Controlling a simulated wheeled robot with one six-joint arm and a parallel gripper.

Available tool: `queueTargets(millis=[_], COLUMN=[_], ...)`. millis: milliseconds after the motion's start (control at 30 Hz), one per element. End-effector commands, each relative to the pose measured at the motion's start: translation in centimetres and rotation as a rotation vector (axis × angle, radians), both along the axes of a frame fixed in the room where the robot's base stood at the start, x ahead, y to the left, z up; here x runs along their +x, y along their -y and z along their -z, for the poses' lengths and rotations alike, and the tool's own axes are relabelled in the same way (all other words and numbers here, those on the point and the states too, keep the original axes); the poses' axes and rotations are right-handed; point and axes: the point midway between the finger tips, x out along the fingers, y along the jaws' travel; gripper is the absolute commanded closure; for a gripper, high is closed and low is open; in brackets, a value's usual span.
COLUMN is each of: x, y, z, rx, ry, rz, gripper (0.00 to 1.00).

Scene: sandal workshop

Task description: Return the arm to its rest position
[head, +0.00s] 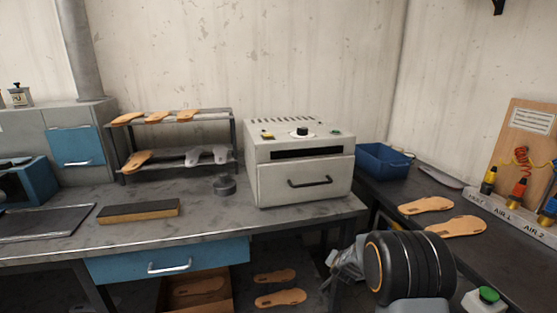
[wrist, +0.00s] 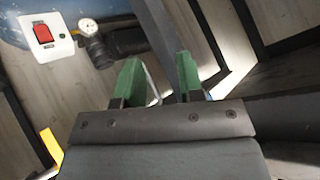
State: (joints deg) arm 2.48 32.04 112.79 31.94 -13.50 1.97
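My gripper (wrist: 160,78) shows in the wrist view with two green fingertips standing apart. Nothing is clamped between them; a thin pale rod or edge shows behind the gap. In the head view my arm's dark, ringed link (head: 410,265) is at the lower right, in front of the bench. The grey parts (head: 346,262) at its left end are small, and the fingertips cannot be made out there.
A grey oven (head: 300,175) with a shut front stands on the workbench (head: 220,222). A blue bin (head: 383,160) and sole-shaped pieces (head: 456,226) lie on the right-hand bench. A red switch (wrist: 43,35) and gauge (wrist: 88,27) show in the wrist view.

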Motion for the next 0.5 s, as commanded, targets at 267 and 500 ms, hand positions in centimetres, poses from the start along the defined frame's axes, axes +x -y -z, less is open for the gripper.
queueTargets(millis=[267,500], x=[-10.6,-21.7], y=[-5.1,-6.0], z=[-18.1,-25.7], rx=[-0.013,-0.105], ry=[-0.18,-0.362], rz=[-0.346,-0.531], gripper=[0.65,0.65])
